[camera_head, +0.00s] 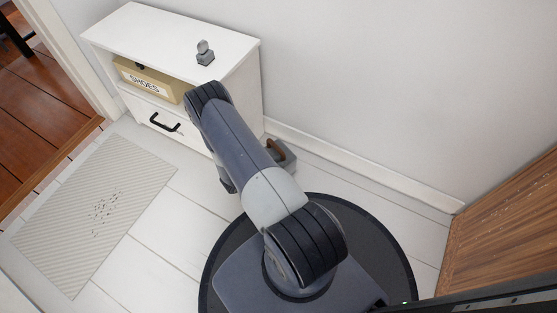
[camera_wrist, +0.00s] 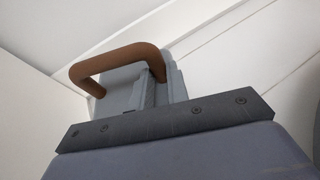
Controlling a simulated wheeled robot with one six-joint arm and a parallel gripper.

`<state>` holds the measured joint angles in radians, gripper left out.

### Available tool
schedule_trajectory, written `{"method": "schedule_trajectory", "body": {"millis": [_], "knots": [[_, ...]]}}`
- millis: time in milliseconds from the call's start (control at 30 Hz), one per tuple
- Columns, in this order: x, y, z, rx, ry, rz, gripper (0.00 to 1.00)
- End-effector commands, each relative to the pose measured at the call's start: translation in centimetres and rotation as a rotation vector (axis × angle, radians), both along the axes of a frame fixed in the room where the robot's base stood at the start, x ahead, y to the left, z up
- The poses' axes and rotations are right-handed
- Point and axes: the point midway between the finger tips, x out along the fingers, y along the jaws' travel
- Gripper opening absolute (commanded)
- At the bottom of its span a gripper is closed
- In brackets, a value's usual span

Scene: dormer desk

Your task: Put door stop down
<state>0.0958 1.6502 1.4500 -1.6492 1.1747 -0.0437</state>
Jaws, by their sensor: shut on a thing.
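The door stop is a grey block with a brown looped handle (camera_wrist: 118,57). In the wrist view it sits directly in front of my gripper (camera_wrist: 150,95), which is shut on it. In the head view, part of the door stop (camera_head: 284,157) shows just right of my arm, beside the white cabinet and near the wall. My arm hides the rest of it and the gripper's fingers there. I cannot tell whether its underside touches the floor.
The white cabinet (camera_head: 150,28) stands against the wall, with a small grey object (camera_head: 205,53) on top and a box labelled SHOES (camera_head: 146,82) in its open shelf. A striped mat (camera_head: 95,215) lies left. A wooden panel (camera_head: 510,225) stands right. Floor between is bare.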

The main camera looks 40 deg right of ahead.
Motion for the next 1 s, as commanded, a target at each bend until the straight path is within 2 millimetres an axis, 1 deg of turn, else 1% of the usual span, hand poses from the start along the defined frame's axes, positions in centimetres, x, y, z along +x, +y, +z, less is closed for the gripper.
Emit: {"method": "schedule_trajectory", "body": {"millis": [33,267,300,500,567,767,867,1000], "knots": [[0.1,0.0,0.3,-0.005,-0.004,-0.001,0.00],[0.1,0.0,0.1,-0.005,-0.003,0.000,0.00],[0.0,0.0,-0.1,0.000,0.001,0.000,0.17],[0.0,0.0,-0.1,0.000,0.000,0.000,0.34],[0.0,0.0,-0.1,0.000,0.000,0.000,0.38],[0.0,0.0,-0.1,0.000,0.000,0.000,0.38],[0.0,0.0,0.2,0.000,-0.001,0.000,0.38],[0.1,1.6,1.0,0.000,0.000,0.004,0.38]]}}
